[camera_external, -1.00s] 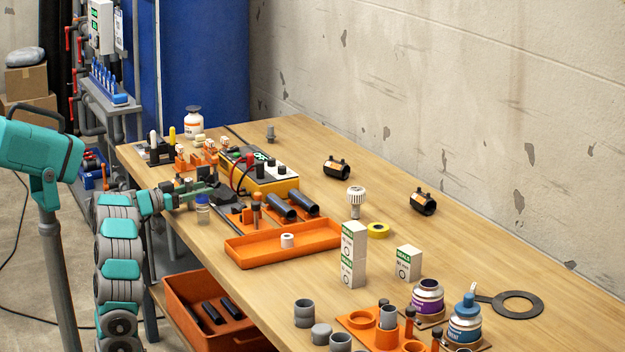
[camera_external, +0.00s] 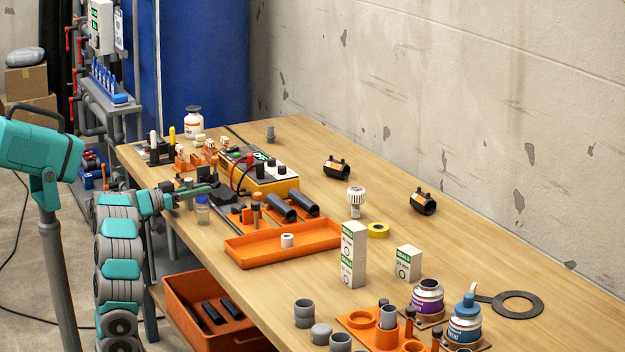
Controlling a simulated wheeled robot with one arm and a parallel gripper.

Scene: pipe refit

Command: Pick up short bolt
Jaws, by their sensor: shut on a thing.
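My gripper (camera_external: 218,191) is at the end of my teal arm, low over the left part of the wooden bench, just left of the yellow meter. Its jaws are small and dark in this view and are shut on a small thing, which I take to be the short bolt. The bolt itself is mostly hidden by the jaws and cannot be made out clearly.
The yellow meter (camera_external: 262,180) stands right of my gripper.

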